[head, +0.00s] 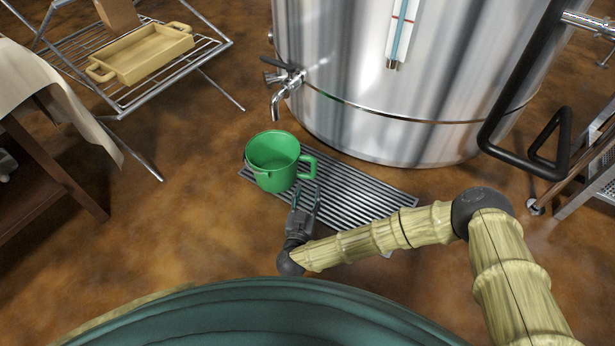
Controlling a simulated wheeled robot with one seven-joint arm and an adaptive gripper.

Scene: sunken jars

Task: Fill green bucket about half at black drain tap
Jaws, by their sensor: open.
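The green bucket (271,164) stands upright on the left end of a slatted metal drain grate (345,207), with its handle (309,166) to the right. I see no water in the part of its inside that shows. The tap (281,91), with a black lever, sticks out from the steel tank above and slightly right of the bucket in the picture; no stream shows from its spout. My gripper (303,193) is open, just below the bucket's handle in the picture. I cannot tell whether its fingertips touch the handle.
The large steel tank (400,120) with a level gauge (402,35) fills the back. A wire rack (150,60) with a wooden tray (140,55) stands at upper left. A dark wooden table (50,165) with a cloth is at left. Brown floor (190,190) is clear left of the grate.

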